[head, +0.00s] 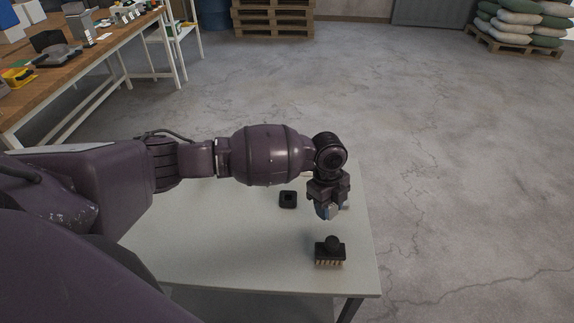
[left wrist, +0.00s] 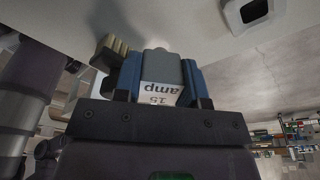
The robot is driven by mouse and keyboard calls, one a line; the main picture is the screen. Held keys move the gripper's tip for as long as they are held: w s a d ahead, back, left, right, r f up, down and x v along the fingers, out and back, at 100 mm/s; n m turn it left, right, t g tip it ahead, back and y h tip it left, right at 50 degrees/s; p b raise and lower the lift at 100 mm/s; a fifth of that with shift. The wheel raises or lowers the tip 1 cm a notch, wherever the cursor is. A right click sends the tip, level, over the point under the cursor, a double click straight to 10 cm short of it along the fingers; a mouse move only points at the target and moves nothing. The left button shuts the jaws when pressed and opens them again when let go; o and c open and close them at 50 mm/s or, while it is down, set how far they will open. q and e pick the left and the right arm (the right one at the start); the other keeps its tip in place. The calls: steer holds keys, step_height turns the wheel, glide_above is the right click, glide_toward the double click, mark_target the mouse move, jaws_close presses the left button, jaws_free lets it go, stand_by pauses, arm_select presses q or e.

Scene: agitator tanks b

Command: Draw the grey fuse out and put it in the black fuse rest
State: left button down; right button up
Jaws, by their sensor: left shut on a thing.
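My left gripper (head: 328,212) points down over the small pale table. In the left wrist view, its blue-padded fingers (left wrist: 157,85) are shut on the grey fuse (left wrist: 160,66), which has a white label reading "15 amp". The fuse's far end is partly hidden, and I cannot tell whether it touches anything. The black fuse rest (head: 288,199), a small square block with a recess, lies on the table left of the gripper. It also shows at the top right of the left wrist view (left wrist: 240,14). My right gripper is not in view.
A black block with a round knob and brass pins (head: 329,254) stands on the table nearer me than the gripper. The pale table top (head: 220,245) is otherwise mostly clear. A wooden workbench (head: 75,70) with tools stands far left; pallets stand at the back.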

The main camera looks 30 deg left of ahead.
arm_select(q)
steer(key=w+a+r+m+y, duration=0.1)
steer(key=a+r, duration=0.1)
steer(key=a, duration=0.4)
steer(key=w+a+r+m+p, duration=0.1)
steer(key=w+a+r, duration=0.1)
steer(key=a, duration=0.5)
steer(key=shift+t+y, duration=0.4)
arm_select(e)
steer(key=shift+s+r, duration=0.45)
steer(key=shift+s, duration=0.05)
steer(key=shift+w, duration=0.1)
